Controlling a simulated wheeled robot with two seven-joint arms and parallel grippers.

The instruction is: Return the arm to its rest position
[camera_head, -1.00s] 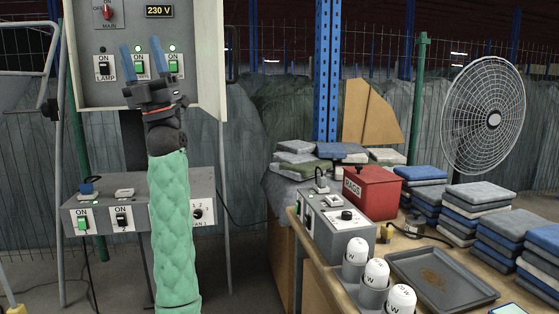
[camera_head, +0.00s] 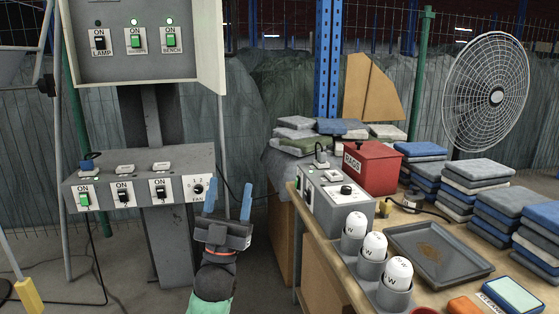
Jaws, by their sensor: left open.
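My left gripper (camera_head: 228,200) shows low in the middle of the head view, with its two blue fingers apart and nothing between them. It points up and away, in front of the lower switch box (camera_head: 140,163) and to the left of the wooden table. Part of my green-sleeved left arm (camera_head: 211,305) shows at the bottom edge. My right gripper is not in view.
The upper switch panel (camera_head: 135,66) stands at the back left.

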